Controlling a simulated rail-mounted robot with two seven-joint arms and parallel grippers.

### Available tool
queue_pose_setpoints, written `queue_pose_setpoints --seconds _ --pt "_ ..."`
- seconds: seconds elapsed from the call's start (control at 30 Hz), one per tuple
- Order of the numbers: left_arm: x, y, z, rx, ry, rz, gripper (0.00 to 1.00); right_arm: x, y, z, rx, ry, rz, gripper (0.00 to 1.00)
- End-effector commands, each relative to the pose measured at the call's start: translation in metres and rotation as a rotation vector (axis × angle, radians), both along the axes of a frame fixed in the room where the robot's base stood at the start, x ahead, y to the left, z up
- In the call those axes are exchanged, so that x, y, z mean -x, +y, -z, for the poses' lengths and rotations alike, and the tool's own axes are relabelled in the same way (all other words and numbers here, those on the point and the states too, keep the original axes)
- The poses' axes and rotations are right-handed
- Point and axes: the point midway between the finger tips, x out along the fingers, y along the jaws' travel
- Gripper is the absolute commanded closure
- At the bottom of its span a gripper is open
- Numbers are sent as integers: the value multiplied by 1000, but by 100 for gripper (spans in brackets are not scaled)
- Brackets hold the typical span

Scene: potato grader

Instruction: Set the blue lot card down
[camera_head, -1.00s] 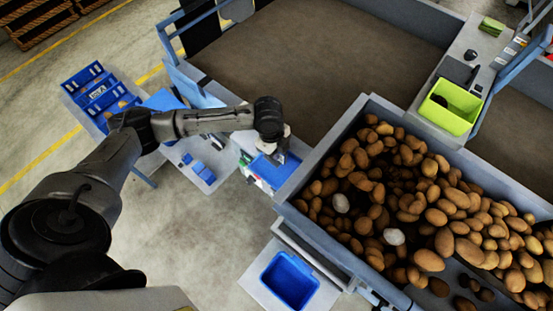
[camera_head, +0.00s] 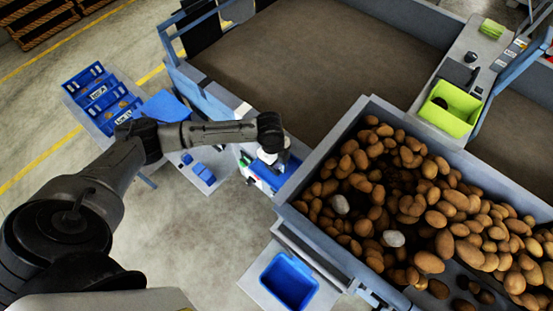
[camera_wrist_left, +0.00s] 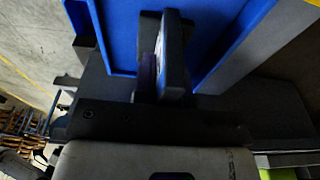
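My left gripper (camera_head: 280,165) is over a blue, tray-like surface (camera_head: 292,174) on the ledge beside the potato bin. In the left wrist view the two fingers (camera_wrist_left: 160,62) stand close together in front of this blue surface (camera_wrist_left: 215,25), which has raised edges. A dark, purplish strip shows beside the fingers; I cannot tell whether it is a held card. The blue lot card cannot be made out for sure. Small blue pieces (camera_head: 203,172) lie on the side table at the left. My right gripper is not in view.
The bin (camera_head: 325,148) full of potatoes lies right of the gripper. An empty blue tub (camera_head: 289,281) stands below it, and blue crates (camera_head: 100,97) stand on the left table. A lime-green box (camera_head: 449,108) is at the upper right.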

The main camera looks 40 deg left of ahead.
Motion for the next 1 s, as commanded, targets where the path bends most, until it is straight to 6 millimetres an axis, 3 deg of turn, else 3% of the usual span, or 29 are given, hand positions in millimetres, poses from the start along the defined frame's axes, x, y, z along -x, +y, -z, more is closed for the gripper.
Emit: queue_pose_setpoints --seconds 0.27,0.57,0.67,1.0 --pt "0 0 0 0 1 0 62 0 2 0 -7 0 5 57" --pt "0 0 -4 -1 0 1 62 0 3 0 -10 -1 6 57" --pt "-1 2 -15 -1 -2 0 62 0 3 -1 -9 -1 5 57" --pt "0 11 -76 0 -3 0 62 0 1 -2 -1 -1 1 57"
